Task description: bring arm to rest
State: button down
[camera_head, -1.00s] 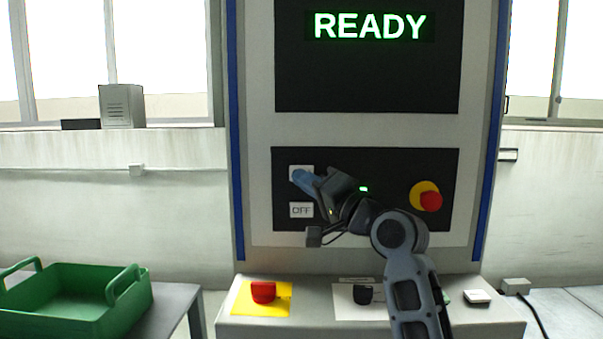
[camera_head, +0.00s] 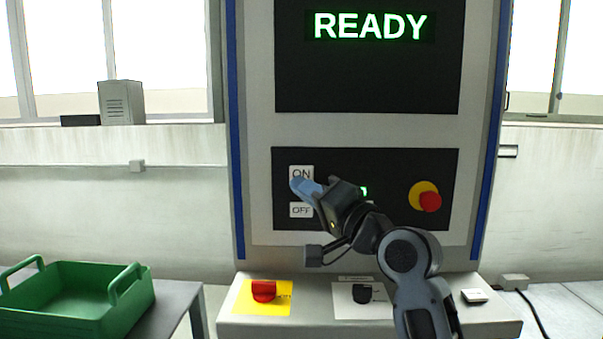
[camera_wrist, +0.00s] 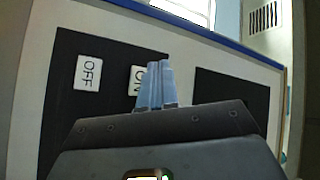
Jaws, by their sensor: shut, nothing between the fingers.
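My gripper (camera_head: 298,186) has blue fingers, which are shut with nothing between them. In the head view it is in front of the machine's black control panel (camera_head: 390,165), overlapping the gap between the ON label (camera_head: 301,172) and the OFF label (camera_head: 301,210). In the wrist view the closed fingers (camera_wrist: 155,85) point toward the panel and partly cover the ON label (camera_wrist: 136,80); the OFF label (camera_wrist: 88,73) is clear to the left. I cannot tell the exact distance from the fingertips to the panel. My arm reaches up from the lower right.
The display (camera_head: 370,50) reads READY. A red stop button on yellow (camera_head: 430,201) is right of the gripper. Below, the console ledge (camera_head: 320,322) carries a red switch (camera_head: 264,291) and a black knob (camera_head: 362,293). A green crate (camera_head: 75,300) stands at left.

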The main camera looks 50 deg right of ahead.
dwell(0.8)
jog(key=s+a+f+n+g, duration=0.2)
jog(key=s+a+f, duration=0.35)
jog(key=f, duration=0.45)
jog(key=s+a+f+n+g, duration=0.1)
jog(key=s+a+f, duration=0.45)
jog(key=f, duration=0.55)
jog(key=s+a+f+n+g+y, duration=0.1)
jog(key=s+a+n, duration=0.4)
jog(key=s, duration=0.7)
jog(key=s+a+f+n+g+y, duration=0.1)
jog(key=s+a+f+n, duration=0.3)
jog(key=s, duration=0.8)
jog(key=shift+s+a+n+g+y, duration=0.15)
jog(key=shift+a+n+g+y, duration=0.2)
jog(key=shift+a+n, duration=0.4)
jog(key=shift+a+f, duration=0.1)
jog(key=shift+a, duration=0.05)
